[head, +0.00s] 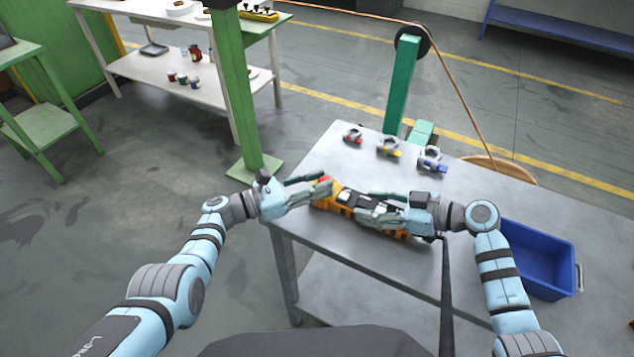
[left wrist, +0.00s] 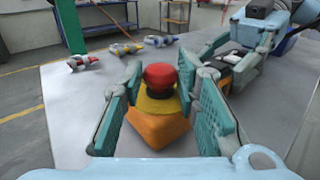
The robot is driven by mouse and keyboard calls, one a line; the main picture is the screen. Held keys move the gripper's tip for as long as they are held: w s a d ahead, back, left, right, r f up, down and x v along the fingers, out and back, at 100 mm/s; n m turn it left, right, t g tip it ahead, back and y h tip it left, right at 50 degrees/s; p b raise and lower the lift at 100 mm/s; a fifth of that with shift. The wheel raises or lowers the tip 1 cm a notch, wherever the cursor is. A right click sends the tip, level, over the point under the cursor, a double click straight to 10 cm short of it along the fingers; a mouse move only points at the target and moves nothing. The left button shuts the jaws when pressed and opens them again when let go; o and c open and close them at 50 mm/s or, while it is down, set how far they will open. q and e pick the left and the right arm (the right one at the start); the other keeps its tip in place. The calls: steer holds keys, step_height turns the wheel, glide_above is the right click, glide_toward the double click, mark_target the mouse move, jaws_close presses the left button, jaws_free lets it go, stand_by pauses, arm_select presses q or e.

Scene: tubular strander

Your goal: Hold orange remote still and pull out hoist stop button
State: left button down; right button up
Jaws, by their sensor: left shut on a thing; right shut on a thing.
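The orange remote (head: 343,190) lies on the grey table with its red stop button (head: 324,179) at its left end. In the left wrist view, the button (left wrist: 160,76) sits on a yellow collar (left wrist: 158,104) above the orange end of the remote (left wrist: 160,130). My left gripper (head: 316,187) is shut on the button, with a green finger pad on each side; exact contact is hard to see. My right gripper (head: 368,208) is shut on the middle of the remote's body and hides part of it.
Several small clamp-like parts, including a red one (head: 352,137), a yellow one (head: 389,149) and a blue one (head: 432,163), stand at the table's back. A blue bin (head: 541,258) is at the right. A green post (head: 401,88) rises behind the table (head: 325,160).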

arm_select(q)
steer(key=shift+r, duration=0.55)
steer(key=c, duration=1.2)
jaws_free()
steer(key=v, duration=1.2)
arm_select(e)
steer(key=o, duration=1.7)
steer(key=shift+c, duration=0.2)
